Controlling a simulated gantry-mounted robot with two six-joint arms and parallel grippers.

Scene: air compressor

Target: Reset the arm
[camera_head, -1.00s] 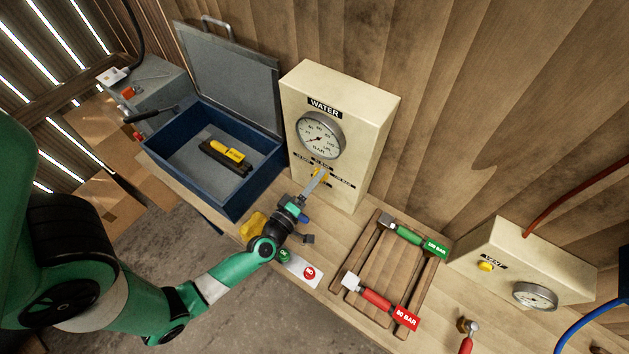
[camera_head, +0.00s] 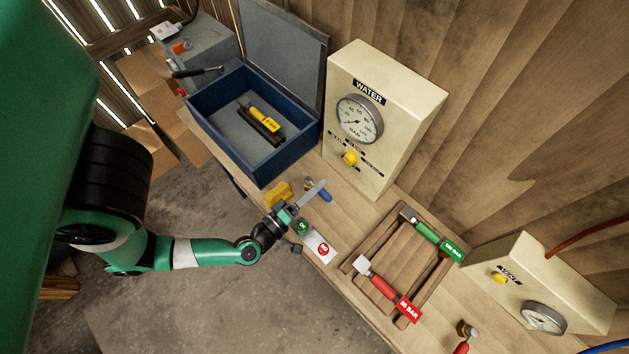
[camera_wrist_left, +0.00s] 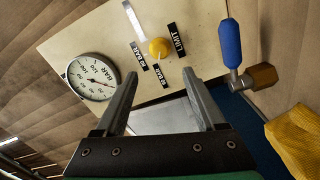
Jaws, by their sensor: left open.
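My left arm (camera_head: 190,253) reaches in from the left in the head view, over the front edge of the bench. Its gripper (camera_head: 316,188) is open and empty, clear of the cream WATER box (camera_head: 415,95). In the wrist view the two dark fingers (camera_wrist_left: 160,74) stand apart with nothing between them. The box's yellow knob (camera_head: 351,158) lies beyond the fingertips; it also shows in the wrist view (camera_wrist_left: 159,48), with a gap between it and the fingers. My right gripper is in neither view.
Near the gripper lie a blue-handled part (camera_head: 322,195) and a yellow object (camera_head: 278,194). A blue toolbox (camera_head: 205,125) stands open behind. A wooden tray (camera_head: 352,268) holds red and green tools. A VENT box (camera_head: 560,270) stands at right. Floor in front is clear.

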